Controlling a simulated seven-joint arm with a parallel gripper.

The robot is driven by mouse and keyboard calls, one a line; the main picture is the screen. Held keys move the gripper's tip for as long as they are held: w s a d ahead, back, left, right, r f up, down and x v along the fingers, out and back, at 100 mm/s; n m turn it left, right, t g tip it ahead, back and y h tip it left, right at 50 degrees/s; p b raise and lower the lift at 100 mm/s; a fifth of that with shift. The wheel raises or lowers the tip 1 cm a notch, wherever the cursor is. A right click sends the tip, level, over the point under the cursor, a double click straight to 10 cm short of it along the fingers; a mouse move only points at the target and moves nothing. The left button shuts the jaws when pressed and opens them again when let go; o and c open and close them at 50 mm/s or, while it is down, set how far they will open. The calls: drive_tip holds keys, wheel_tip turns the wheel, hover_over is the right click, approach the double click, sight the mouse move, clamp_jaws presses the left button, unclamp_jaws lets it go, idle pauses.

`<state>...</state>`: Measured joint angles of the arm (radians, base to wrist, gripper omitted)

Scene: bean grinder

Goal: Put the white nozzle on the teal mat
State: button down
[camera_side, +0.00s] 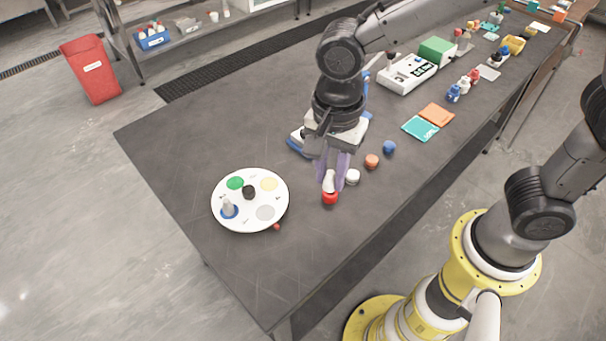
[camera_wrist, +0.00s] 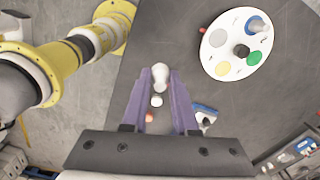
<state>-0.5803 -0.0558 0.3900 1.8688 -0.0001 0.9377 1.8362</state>
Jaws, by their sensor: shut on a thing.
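The white nozzle (camera_side: 328,181) is between the purple fingers of my gripper (camera_side: 331,178), which is shut on it. It looks upright, right above a red round piece (camera_side: 330,198); I cannot tell whether the two touch. In the wrist view the nozzle (camera_wrist: 161,74) shows between the fingertips of my gripper (camera_wrist: 160,78), over the dark table. The teal mat (camera_side: 419,129) lies flat and bare on the table, to the right of and farther back than my gripper, beside an orange mat (camera_side: 437,114).
White (camera_side: 353,177), orange (camera_side: 372,161) and blue (camera_side: 389,147) round pieces stand in a row between my gripper and the mats. A white disc (camera_side: 272,187) with coloured circles and a grey-blue nozzle (camera_side: 228,207) is at left. A white device (camera_side: 405,75) stands behind.

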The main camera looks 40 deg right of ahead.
drive_tip(key=s+d+m, duration=0.4)
drive_tip(key=d+m, duration=0.5)
drive_tip(key=d, duration=0.8)
drive_tip(key=s+d+m, duration=0.3)
drive_tip(key=d+m, duration=0.6)
drive_tip(key=d, duration=0.7)
hover_over(421, 128)
drive_tip(key=f, duration=0.9)
drive_tip(key=shift+s+a+f, duration=0.3)
drive_tip(key=shift+a+f, duration=0.05)
drive_tip(key=shift+f, duration=0.05)
drive_tip(key=shift+w+d+f, duration=0.25)
drive_tip(key=shift+w+f, duration=0.1)
drive_tip(key=shift+f, duration=1.65)
drive_tip(key=shift+f, duration=0.15)
